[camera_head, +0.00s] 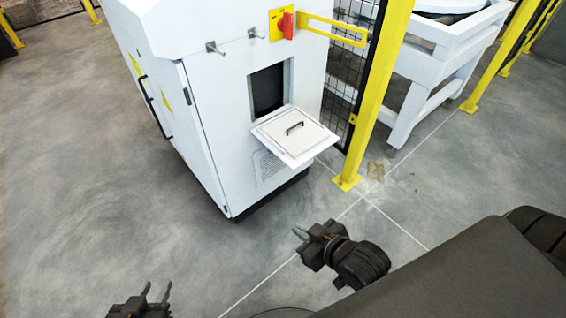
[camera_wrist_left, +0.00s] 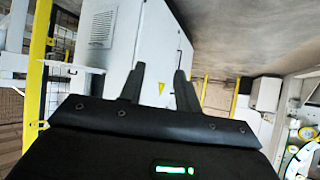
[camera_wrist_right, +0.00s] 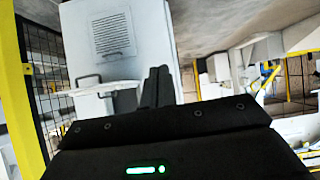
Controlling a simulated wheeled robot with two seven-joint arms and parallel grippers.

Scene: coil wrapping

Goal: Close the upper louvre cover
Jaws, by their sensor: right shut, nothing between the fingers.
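A white cabinet (camera_head: 225,100) stands ahead of me in the head view. The cover also shows edge-on in the right wrist view (camera_wrist_right: 105,87). My left gripper (camera_head: 156,291) is open and empty at the bottom left, well apart from the cabinet; its fingers stand apart in the left wrist view (camera_wrist_left: 158,85). My right gripper (camera_head: 299,234) is shut and empty, below and apart from the cover.
A vent grille (camera_head: 270,166) is on the cabinet front below the cover. A red switch on a yellow plate (camera_head: 283,24) and a yellow bracket (camera_head: 335,30) are above right. A yellow post (camera_head: 372,100) with mesh fencing stands right of the cover. The floor before the cabinet is clear.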

